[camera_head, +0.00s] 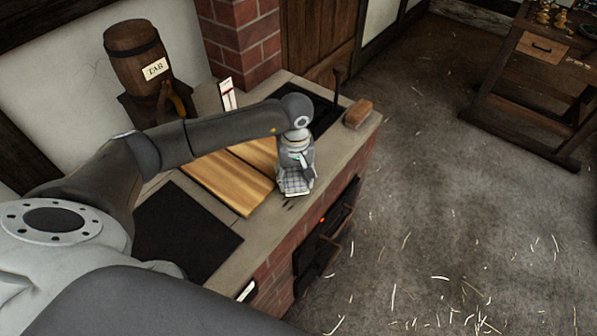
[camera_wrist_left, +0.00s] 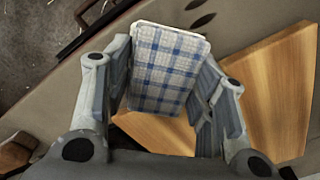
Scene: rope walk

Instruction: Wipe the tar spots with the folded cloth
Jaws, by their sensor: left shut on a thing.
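The folded cloth (camera_wrist_left: 168,68) is white with a blue check. My left gripper (camera_wrist_left: 165,85) is shut on it, with a finger on each side, in the left wrist view. In the head view the cloth (camera_head: 294,186) hangs below my left gripper (camera_head: 297,170), over the stove's front ledge beside the wooden board. Small dark tar spots (camera_wrist_left: 202,20) lie on the pale ledge just beyond the cloth's far edge. They also show in the head view (camera_head: 289,206), just in front of the cloth. I cannot tell whether the cloth touches the ledge. My right gripper is not in view.
The brick stove (camera_head: 272,268) has a wooden board (camera_head: 228,180), dark plates (camera_head: 186,232) and a brown brush-like block (camera_head: 358,113) on top. A barrel marked TAR (camera_head: 136,52) stands behind. A wooden table (camera_head: 530,80) is at the right, across open floor.

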